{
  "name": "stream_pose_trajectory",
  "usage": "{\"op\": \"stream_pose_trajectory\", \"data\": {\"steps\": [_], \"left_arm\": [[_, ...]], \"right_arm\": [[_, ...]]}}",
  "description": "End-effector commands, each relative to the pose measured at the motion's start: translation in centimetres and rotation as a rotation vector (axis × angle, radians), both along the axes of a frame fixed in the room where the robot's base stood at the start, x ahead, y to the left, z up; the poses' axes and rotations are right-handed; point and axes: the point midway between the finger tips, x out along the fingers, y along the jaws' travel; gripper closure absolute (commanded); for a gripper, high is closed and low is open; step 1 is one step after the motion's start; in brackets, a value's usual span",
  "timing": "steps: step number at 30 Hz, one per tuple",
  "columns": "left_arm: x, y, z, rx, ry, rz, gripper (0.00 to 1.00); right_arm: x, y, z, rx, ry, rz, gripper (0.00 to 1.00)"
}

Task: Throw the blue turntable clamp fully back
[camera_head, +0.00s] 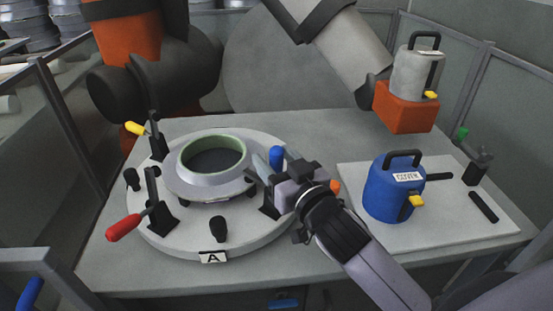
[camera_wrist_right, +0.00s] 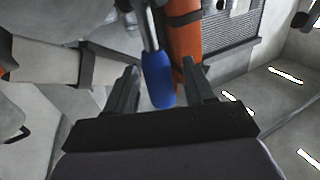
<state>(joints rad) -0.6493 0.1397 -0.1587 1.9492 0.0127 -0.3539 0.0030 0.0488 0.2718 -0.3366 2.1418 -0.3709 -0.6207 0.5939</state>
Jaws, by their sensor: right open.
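The turntable (camera_head: 185,243) is a pale round plate on the table. Its blue clamp (camera_head: 277,157) has an upright blue handle on the plate's right side. My right gripper (camera_head: 272,166) reaches in from the lower right and is open at this handle. In the right wrist view the blue handle (camera_wrist_right: 158,80) lies between the two spread fingers of the gripper (camera_wrist_right: 159,82), with visible gaps on both sides. The clamp's base is partly hidden behind the gripper. My left gripper is not in view.
A ring mould (camera_head: 178,178) with a green rim sits on the turntable, with a yellow-handled clamp (camera_head: 137,129) and a red-handled clamp (camera_head: 125,227) at left. A blue canister (camera_head: 385,193) stands on a pale board (camera_head: 450,228) at right. Mesh fencing borders the table.

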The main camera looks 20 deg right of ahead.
Motion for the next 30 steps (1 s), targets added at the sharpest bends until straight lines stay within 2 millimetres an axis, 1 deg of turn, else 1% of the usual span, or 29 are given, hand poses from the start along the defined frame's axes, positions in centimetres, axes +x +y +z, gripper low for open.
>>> {"op": "stream_pose_trajectory", "data": {"steps": [1, 2, 3, 5, 6, 7, 11, 14, 19, 24, 30], "left_arm": [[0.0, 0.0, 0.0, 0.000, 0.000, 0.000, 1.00], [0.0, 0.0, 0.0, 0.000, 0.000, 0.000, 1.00], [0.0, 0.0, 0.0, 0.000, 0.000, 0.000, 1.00], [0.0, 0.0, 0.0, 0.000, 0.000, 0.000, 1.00], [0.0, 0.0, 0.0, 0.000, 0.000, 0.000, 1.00], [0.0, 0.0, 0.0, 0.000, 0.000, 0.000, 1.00], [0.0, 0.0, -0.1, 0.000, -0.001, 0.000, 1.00], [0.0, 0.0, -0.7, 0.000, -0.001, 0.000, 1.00], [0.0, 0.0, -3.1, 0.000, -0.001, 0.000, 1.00], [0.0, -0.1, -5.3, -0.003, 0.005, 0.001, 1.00], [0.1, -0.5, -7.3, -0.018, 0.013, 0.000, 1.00]], "right_arm": [[0.0, 0.0, 0.0, 0.000, 0.000, 0.000, 0.46], [0.0, 0.0, 0.0, 0.000, 0.000, 0.000, 0.50], [0.0, 0.0, 0.0, 0.000, 0.000, 0.000, 0.63], [0.0, 0.0, 0.0, 0.000, 0.000, 0.000, 0.82], [0.0, 0.0, 0.0, 0.000, 0.000, 0.000, 0.95], [0.0, 0.0, 0.0, 0.000, 0.000, 0.000, 1.00], [0.0, 0.0, 0.0, 0.001, -0.002, 0.000, 1.00], [-0.1, 0.0, -0.3, 0.011, -0.016, 0.000, 1.00], [-0.6, -0.3, -0.8, 0.051, -0.083, 0.000, 1.00], [-1.2, -0.6, -0.9, 0.094, -0.161, 0.000, 1.00], [-1.8, -1.0, -1.1, 0.144, -0.251, 0.001, 1.00]]}}
